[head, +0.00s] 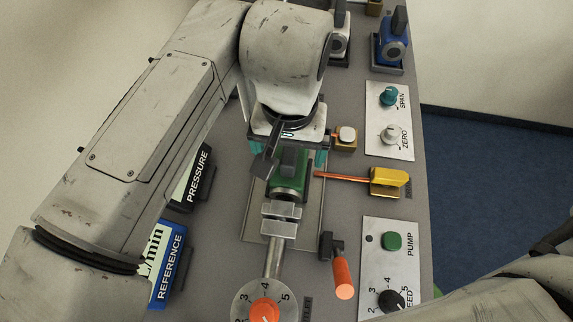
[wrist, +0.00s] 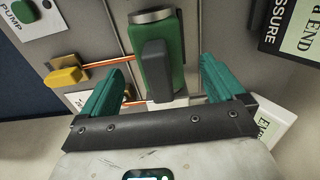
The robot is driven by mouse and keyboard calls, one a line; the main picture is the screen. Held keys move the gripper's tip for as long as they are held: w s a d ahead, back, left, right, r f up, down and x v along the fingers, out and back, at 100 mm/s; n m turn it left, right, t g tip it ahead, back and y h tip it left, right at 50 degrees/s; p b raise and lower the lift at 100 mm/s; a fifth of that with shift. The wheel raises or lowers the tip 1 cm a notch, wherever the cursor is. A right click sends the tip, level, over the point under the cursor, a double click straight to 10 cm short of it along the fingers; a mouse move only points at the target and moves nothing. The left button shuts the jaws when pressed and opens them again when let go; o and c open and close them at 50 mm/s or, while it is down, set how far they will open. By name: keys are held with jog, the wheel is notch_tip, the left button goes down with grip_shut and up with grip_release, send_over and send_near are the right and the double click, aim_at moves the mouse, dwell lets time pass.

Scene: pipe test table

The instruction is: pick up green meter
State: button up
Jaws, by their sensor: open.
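The green meter (head: 281,185) is a green cylinder with a metal end, mounted on the grey panel beneath my gripper (head: 289,158). In the wrist view the green meter (wrist: 146,35) stands in the middle, with a dark grey block on its near side. My gripper (wrist: 166,63) is open, its two teal fingers apart on either side of the meter's near end. No finger visibly touches it. In the head view my wrist and hand hide the upper part of the meter.
A metal pipe (head: 274,257) runs below the meter to an orange knob (head: 263,310). A yellow block (head: 388,182) with an orange rod sits close on the right. An orange-handled valve (head: 343,277) is lower right. The pressure display (head: 194,178) stands left.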

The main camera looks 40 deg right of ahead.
aim_at(287, 183)
jog(key=shift+d+f, duration=0.2)
jog(key=shift+f, duration=2.65)
jog(key=shift+c, duration=0.4)
jog(key=c, duration=1.7)
jog(key=shift+r, duration=0.1)
grip_shut()
